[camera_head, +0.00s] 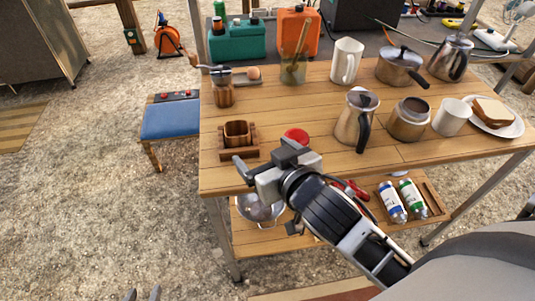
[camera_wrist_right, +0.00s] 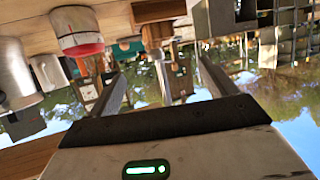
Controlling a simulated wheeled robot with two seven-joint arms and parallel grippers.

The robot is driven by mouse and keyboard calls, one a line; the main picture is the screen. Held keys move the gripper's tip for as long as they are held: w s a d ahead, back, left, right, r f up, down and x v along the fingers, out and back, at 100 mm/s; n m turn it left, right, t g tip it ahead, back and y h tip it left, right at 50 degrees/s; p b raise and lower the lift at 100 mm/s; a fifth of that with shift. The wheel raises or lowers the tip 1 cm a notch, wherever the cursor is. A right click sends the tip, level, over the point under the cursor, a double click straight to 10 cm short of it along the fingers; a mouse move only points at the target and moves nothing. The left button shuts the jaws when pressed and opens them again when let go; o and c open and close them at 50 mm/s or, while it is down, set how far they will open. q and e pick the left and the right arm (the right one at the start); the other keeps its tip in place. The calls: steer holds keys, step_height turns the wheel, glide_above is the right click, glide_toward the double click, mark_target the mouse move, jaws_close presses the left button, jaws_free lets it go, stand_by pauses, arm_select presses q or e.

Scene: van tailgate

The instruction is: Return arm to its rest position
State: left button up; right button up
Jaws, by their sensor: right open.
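My right arm reaches in from the lower right of the head view. Its right gripper (camera_head: 265,160) is at the front edge of the wooden table, next to a round red-topped item (camera_head: 296,135). In the right wrist view, the right gripper's two fingers (camera_wrist_right: 162,85) stand wide apart with nothing between them. Only the tips of my left gripper (camera_head: 142,295) show at the bottom left of the head view, over the gravel. They are apart with nothing visible between them; the rest of the left arm is out of view.
The wooden table (camera_head: 300,105) holds a wooden cup in a holder (camera_head: 237,132), a steel jug (camera_head: 355,122), a moka pot base (camera_head: 408,120) and a plate with bread (camera_head: 495,125). A lower shelf holds a metal bowl (camera_head: 260,208) and tubes (camera_head: 391,203). A blue stool (camera_head: 170,120) stands left.

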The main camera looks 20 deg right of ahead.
steer(key=shift+s+r, duration=0.15)
steer(key=shift+s, duration=0.2)
stand_by(0.4)
steer(key=s+d+f+n+g, duration=0.1)
steer(key=s+d+f+g, duration=0.1)
steer(key=s+f+g, duration=0.45)
steer(key=s+d+f+g, duration=0.2)
steer(key=s+f+g, duration=0.2)
steer(key=s, duration=0.5)
steer(key=w+a+f+t+y, duration=0.2)
steer(key=w+a+f+t, duration=0.4)
steer(key=t, duration=0.1)
steer(key=shift+f+n, duration=0.35)
steer(key=shift+n, duration=0.05)
